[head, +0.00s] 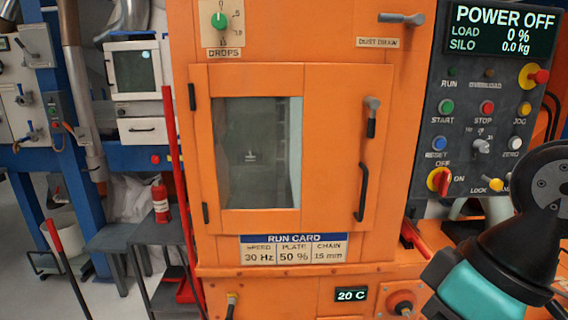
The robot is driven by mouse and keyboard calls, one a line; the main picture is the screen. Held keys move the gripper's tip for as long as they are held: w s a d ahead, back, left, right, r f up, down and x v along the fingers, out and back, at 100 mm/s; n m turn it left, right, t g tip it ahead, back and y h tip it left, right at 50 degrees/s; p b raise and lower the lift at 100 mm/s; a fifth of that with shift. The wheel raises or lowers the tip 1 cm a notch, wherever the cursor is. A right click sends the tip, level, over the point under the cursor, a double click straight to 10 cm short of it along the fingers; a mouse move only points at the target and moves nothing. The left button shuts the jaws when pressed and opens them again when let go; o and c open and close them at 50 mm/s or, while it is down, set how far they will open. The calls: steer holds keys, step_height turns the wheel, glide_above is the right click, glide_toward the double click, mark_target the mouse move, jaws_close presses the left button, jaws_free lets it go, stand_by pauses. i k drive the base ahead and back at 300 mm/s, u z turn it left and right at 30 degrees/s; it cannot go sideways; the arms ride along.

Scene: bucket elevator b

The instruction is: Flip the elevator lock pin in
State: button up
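The lock pin (496,185) has a yellow knob and sits beside the label "LOCK" at the lower right of the dark control panel (462,110). My arm covers the area just right of it, so part of the pin's surroundings is hidden. I cannot tell from this view how far in the pin sits. My arm's dark and teal links fill the lower right, close to the panel. My gripper is not in view.
The orange elevator housing (185,120) has a windowed door with a black handle (362,193), shut. The red OFF/ON switch (438,181) sits left of the pin. The display (503,30) reads POWER OFF.

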mark_target(496, 183)
steer(key=z, duration=0.85)
